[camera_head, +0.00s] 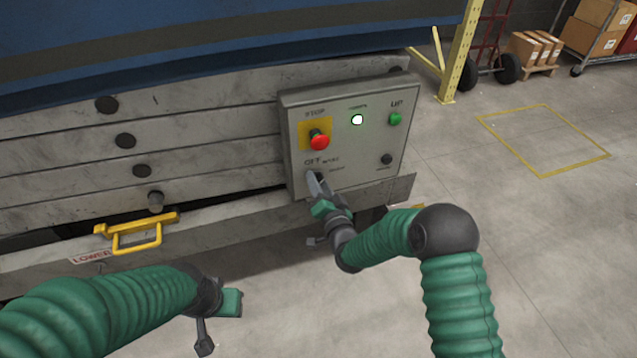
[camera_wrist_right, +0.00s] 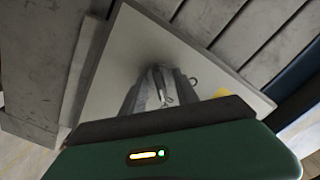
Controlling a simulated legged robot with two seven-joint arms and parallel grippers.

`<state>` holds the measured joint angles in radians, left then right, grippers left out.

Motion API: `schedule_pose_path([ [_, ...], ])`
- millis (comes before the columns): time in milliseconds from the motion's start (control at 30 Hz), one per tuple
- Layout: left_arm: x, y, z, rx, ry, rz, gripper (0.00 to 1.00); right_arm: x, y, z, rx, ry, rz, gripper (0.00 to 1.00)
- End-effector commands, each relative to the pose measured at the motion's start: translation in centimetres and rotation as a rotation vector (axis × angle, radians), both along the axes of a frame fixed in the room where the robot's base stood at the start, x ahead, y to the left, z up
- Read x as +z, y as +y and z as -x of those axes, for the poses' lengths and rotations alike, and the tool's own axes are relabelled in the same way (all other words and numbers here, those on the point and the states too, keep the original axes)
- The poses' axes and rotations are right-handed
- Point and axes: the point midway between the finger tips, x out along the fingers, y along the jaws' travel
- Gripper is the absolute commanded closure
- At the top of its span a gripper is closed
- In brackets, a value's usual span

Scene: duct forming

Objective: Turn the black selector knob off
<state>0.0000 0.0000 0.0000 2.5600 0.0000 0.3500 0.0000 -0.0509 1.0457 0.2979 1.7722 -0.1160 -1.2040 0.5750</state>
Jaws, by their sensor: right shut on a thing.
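A grey control box (camera_head: 347,180) is mounted on the side of the machine. The lower left of its face carries a selector marked "OFF", and the black selector knob there is mostly hidden by my right gripper (camera_head: 314,178). My right gripper is shut on the knob, its fingertips against the panel. In the right wrist view the gripper fingers (camera_wrist_right: 152,88) close together in front of the box face (camera_wrist_right: 130,50); the knob between them is hard to make out. My left gripper (camera_head: 212,318) hangs low at the left, away from the box; its fingers do not show clearly.
A yellow handle (camera_head: 137,236) sticks out at the left.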

Motion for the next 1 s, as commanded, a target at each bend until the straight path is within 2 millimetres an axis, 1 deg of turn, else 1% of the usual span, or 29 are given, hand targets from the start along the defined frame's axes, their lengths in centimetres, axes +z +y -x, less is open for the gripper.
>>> schedule_pose_path([
  [33, 0.0, 0.0, 0.0, 0.0, 0.0, 0.0, 0.64, -0.1, -0.1, 0.0, -0.001, 0.001, 0.0, 0.89],
  [100, 0.0, 0.0, 0.0, 0.0, 0.0, 0.0, 0.64, -0.1, -0.1, 0.0, -0.001, 0.002, 0.001, 0.98],
  [133, 0.0, 0.0, 0.0, 0.0, 0.0, 0.0, 0.64, -0.1, -0.1, 0.0, -0.001, 0.002, 0.001, 1.0],
  [367, 0.0, 0.0, 0.0, 0.0, 0.0, 0.0, 0.64, -0.1, -0.1, 0.0, -0.001, -0.002, 0.015, 1.0],
  [567, 0.2, 0.0, 0.0, 0.0, 0.0, 0.0, 0.64, -0.1, 0.0, 0.1, -0.001, -0.022, 0.082, 1.0],
  [767, 0.6, 0.0, 0.0, 0.0, 0.0, 0.0, 0.64, -0.1, 0.0, 0.1, 0.0, -0.064, 0.215, 1.0],
  [1000, 1.0, 0.0, 0.0, 0.0, 0.0, 0.0, 0.64, -0.1, 0.1, 0.1, 0.0, -0.128, 0.413, 1.0],
])
